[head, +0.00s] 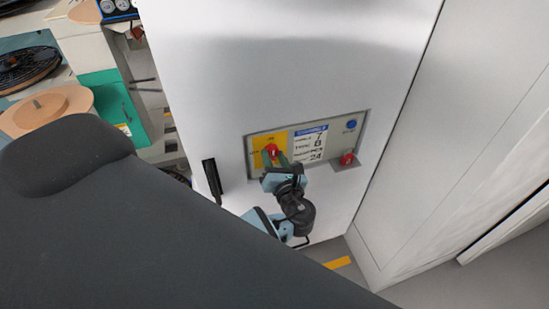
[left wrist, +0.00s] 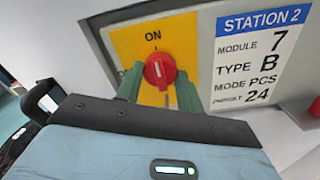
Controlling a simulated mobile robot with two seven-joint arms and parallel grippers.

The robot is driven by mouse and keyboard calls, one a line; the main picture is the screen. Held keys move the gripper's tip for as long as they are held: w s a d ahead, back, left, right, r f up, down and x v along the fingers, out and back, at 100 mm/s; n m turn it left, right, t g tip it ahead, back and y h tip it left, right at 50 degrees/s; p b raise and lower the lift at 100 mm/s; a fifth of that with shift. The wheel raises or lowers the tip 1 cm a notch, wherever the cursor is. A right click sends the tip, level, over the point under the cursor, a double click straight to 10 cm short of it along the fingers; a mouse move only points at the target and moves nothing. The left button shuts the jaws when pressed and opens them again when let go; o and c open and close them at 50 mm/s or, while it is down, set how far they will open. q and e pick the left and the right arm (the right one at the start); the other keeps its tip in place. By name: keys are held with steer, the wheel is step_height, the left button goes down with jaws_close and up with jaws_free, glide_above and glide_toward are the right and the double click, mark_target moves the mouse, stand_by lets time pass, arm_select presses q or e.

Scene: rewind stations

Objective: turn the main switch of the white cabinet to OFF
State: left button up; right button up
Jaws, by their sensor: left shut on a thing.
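The white cabinet (head: 270,60) stands upright in front of me, with a grey panel on its face. The red main switch (left wrist: 160,70) sits on a yellow plate (left wrist: 195,35) under the word ON. Its white mark points up toward ON in the left wrist view. My left gripper (left wrist: 160,88) has its two green fingers on either side of the red knob and is shut on it. In the head view the knob (head: 271,149) shows just above the fingers of the left gripper (head: 277,160). The lower part of the yellow plate is hidden. My right gripper is not in view.
A label (left wrist: 255,60) reading STATION 2 is right of the switch. A second red knob (head: 347,159) and a blue button (head: 352,124) are further right. A black handle (head: 212,180) is left of the panel. Spools (head: 45,110) stand at far left.

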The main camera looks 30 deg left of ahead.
arm_select(q)
steer(key=n, duration=0.5)
steer(key=shift+n, duration=0.4)
steer(key=n, duration=0.3)
steer(key=shift+n, duration=0.3)
steer(key=n+b, duration=0.1)
steer(key=n, duration=0.3)
steer(key=shift+f, duration=0.1)
steer(key=shift+n+b, duration=0.8)
steer(key=shift+n, duration=1.3)
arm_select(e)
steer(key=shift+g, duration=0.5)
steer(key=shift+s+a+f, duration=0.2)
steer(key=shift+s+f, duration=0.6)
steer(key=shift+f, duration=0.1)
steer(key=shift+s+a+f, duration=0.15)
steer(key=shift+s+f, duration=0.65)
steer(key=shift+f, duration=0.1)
arm_select(q)
steer(key=o, duration=1)
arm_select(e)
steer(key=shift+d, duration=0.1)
